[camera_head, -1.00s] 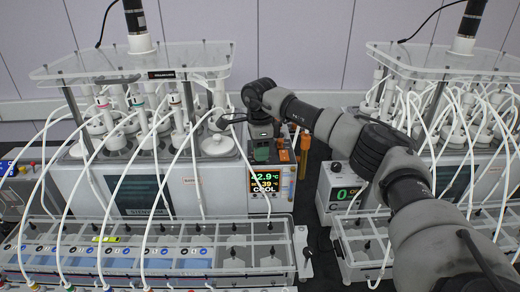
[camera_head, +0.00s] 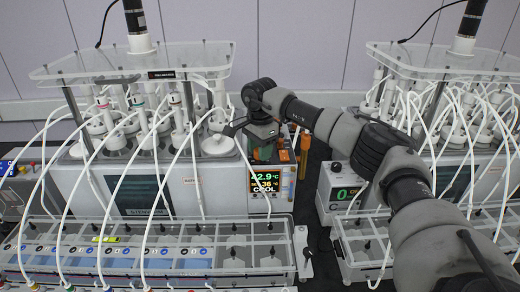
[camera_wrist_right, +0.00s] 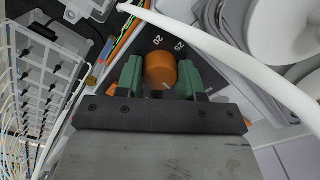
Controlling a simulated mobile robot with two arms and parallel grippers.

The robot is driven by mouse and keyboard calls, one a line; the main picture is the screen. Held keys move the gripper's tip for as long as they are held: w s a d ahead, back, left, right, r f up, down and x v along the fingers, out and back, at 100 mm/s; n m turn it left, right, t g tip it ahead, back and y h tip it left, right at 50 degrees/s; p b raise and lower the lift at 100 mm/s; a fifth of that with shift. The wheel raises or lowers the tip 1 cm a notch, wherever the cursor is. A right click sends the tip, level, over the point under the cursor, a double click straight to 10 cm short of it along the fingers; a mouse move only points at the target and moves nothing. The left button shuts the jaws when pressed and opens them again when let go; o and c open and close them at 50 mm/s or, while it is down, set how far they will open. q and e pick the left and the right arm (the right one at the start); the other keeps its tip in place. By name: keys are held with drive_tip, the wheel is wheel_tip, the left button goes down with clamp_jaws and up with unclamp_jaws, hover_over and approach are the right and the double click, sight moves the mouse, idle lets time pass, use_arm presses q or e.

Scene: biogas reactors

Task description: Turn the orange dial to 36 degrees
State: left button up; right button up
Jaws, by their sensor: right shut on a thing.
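My right gripper (camera_head: 263,152) points down at the top of the control unit beside the left reactor bath. In the right wrist view its two green fingers (camera_wrist_right: 160,80) are closed on either side of the orange dial (camera_wrist_right: 160,69), which sits on a dark face with printed numbers. In the head view the dial is hidden by the gripper. Below it, the display (camera_head: 265,189) shows 42.9 °C in green, a smaller yellow reading of 36, and COOL. My left gripper is not in view.
White tubes (camera_head: 245,170) arch close to the left of my right gripper. An orange-brown thermometer-like part (camera_head: 304,150) stands just to its right. A second unit (camera_head: 345,190) with a green 0 stands further right. A clear-lidded tray (camera_head: 160,255) lies in front.

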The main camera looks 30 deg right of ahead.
drive_tip(key=o, duration=0.6)
drive_tip(key=shift+o, duration=0.2)
drive_tip(key=shift+r, duration=0.15)
drive_tip(key=shift+w+r, duration=0.1)
drive_tip(key=shift+r, duration=0.25)
wheel_tip(320, 180, up, 10)
drive_tip(key=b, duration=0.2)
drive_tip(key=shift+f, duration=0.1)
